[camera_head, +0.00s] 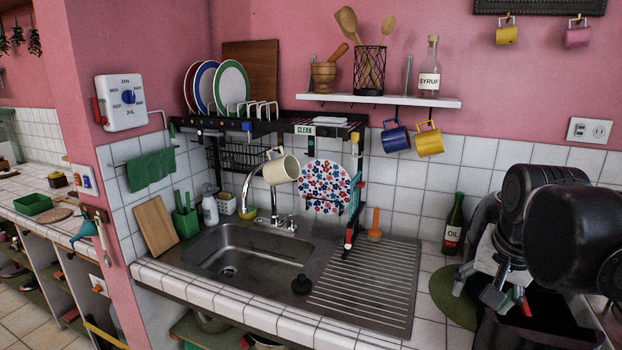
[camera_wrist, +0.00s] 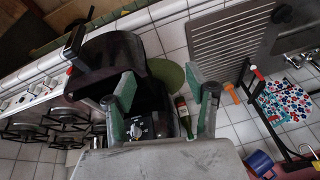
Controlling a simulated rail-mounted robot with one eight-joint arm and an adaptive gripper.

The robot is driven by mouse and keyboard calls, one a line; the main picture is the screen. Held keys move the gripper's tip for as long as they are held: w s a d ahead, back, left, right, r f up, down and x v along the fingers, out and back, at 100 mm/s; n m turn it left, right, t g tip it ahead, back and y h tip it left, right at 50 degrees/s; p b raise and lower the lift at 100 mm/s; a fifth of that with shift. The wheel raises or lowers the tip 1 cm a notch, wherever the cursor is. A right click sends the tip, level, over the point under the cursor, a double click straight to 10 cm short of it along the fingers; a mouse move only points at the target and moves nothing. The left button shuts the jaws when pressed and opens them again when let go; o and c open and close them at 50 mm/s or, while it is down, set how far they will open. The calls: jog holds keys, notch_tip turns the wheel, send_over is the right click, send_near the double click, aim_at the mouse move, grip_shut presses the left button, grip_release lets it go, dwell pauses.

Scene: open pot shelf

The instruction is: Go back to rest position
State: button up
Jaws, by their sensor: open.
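My gripper (camera_head: 509,301) is at the right of the head view, its fingers pointing down over a dark bin-like object (camera_head: 492,328). In the wrist view its two green-padded fingers (camera_wrist: 166,92) stand wide apart with nothing between them in their grasp. My arm's dark links fill the right side of the head view and hide part of the counter behind. The gripper is clear of the sink (camera_head: 245,255) and its ribbed drainboard (camera_head: 372,285).
An oil bottle (camera_head: 454,225) stands on the counter just left of my arm. A patterned plate (camera_head: 324,186) and a cream mug (camera_head: 281,169) are over the sink. A wall shelf (camera_head: 385,99) holds utensils and a syrup bottle. A stove (camera_wrist: 50,125) shows in the wrist view.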

jog(key=s+a+f+n+t+y+b, duration=0.1)
jog(key=s+a+f+n+t+b, duration=0.1)
jog(key=s+a+f+n, duration=0.4)
jog(key=s+a+f+t, duration=0.1)
jog(key=s+a+f, duration=0.1)
jog(key=a, duration=0.2)
jog(key=shift+n, duration=0.3)
jog(key=shift+f, duration=0.1)
notch_tip(320, 180, down, 16)
jog(key=b, duration=1.5)
jog(key=shift+r+b, duration=0.25)
jog(key=shift+b, duration=0.1)
jog(key=shift+r, duration=0.1)
